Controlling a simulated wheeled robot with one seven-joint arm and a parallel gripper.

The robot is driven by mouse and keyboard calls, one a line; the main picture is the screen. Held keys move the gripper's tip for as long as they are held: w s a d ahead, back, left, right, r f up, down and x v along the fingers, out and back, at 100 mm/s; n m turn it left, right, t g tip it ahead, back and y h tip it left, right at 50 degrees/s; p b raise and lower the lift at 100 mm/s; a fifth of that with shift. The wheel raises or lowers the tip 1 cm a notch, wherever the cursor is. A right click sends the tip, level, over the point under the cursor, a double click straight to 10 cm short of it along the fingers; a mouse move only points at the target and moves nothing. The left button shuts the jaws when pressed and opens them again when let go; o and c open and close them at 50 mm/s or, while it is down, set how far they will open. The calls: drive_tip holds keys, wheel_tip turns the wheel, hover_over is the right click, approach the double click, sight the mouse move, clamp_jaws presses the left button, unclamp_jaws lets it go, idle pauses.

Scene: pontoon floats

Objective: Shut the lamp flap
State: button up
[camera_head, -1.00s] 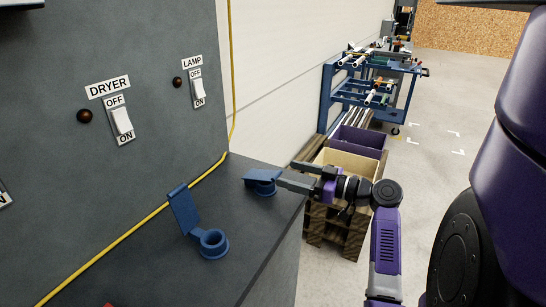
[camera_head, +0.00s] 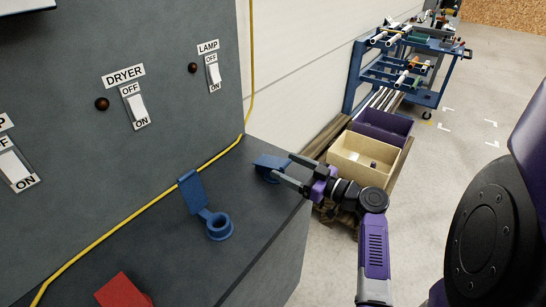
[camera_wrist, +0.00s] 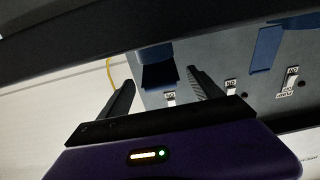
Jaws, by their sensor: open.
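The lamp flap (camera_head: 269,162) is a blue cover at the right end of the grey ledge, below the LAMP switch (camera_head: 213,73). It lies low over its blue socket, which is mostly hidden; I cannot tell whether it is fully down. My gripper (camera_head: 283,167) is open, with its two fingers apart at the flap's right side. Contact is not clear. In the wrist view a blue flap (camera_wrist: 158,75) shows beyond and between the open fingers (camera_wrist: 162,84).
A second blue flap (camera_head: 193,191) stands upright behind its open round socket (camera_head: 219,227). A red part (camera_head: 122,292) is at the front left. A yellow cable (camera_head: 140,212) runs along the panel's foot. Cream (camera_head: 364,157) and purple (camera_head: 383,127) bins stand beyond the ledge.

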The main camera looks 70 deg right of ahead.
sight(279, 163)
drive_tip(key=p+x, duration=0.1)
drive_tip(key=x, duration=0.5)
drive_tip(key=shift+c, duration=0.2)
clamp_jaws()
